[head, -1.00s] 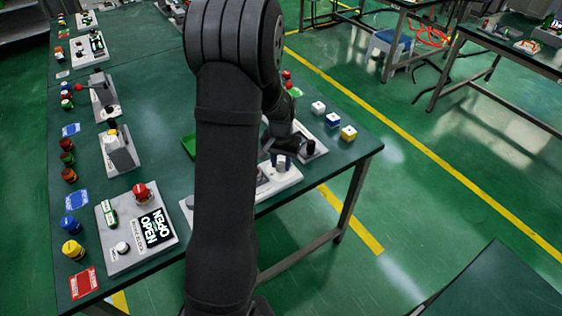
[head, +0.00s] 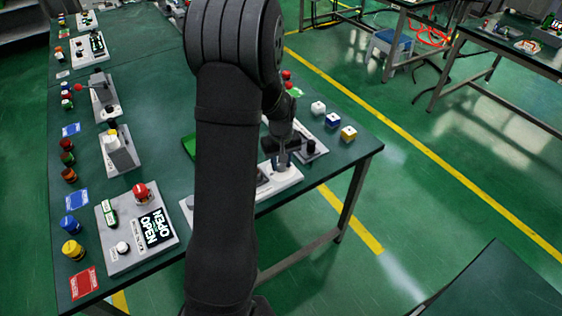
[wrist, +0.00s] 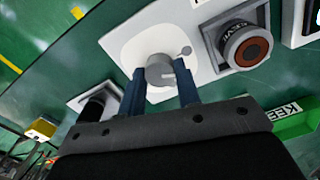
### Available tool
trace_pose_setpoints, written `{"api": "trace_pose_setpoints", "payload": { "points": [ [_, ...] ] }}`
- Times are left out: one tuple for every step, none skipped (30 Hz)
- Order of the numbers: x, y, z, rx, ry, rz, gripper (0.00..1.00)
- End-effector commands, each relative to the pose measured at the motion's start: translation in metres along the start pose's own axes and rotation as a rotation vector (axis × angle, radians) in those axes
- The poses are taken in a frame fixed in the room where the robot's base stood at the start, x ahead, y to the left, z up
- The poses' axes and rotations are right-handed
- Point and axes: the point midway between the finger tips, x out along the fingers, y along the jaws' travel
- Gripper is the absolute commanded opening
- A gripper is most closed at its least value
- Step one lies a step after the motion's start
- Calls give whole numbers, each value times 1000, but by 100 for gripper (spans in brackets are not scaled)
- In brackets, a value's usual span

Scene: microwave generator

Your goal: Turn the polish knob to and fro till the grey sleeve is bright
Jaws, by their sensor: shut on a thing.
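The grey polish knob (wrist: 160,72) stands on a white plate (wrist: 125,50) in the wrist view, with a pale mark on its face. My gripper (wrist: 160,84) has its two dark blue fingers on either side of the knob and is shut on it. In the head view my gripper (head: 281,156) reaches down to the same white unit (head: 288,180) near the table's right edge. Beside the knob in the wrist view is a round grey sleeve (wrist: 228,46) with lettering and a brown-red face. The sleeve looks dull; my arm hides it in the head view.
A black knob on a grey base (head: 311,148) stands close behind the gripper. White, blue-sided and yellow button blocks (head: 333,120) lie near the table's right edge. A green tray (head: 189,145) is partly behind my arm.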

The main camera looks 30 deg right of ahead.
Motion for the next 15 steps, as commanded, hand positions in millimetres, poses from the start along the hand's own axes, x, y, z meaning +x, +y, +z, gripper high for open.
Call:
{"api": "trace_pose_setpoints", "payload": {
  "points": [
    [-1, 0, -1, -6, 2, 1, 8],
    [-1, 0, -1, -8, 3, 1, 8],
    [-1, 0, -1, -11, 3, 1, 8],
    [-1, 0, -1, -12, 3, 1, 8],
    [-1, 0, -1, -12, 3, 1, 8],
    [-1, 0, -1, -13, 3, 1, 8],
    [-1, 0, -1, -13, 3, 1, 8],
    [-1, 0, -1, -13, 3, 1, 8],
    [-1, 0, -1, -13, 3, 2, 8],
    [-1, 0, -1, -13, 3, 2, 8],
    [-1, 0, -1, -13, 3, 2, 8],
    [-1, 0, -1, -13, 3, 2, 8],
    [-1, 0, -1, -13, 3, 2, 8],
    [-1, 0, -1, -12, 3, 2, 8],
    [-1, 0, -1, -12, 3, 2, 36]
  ]
}}
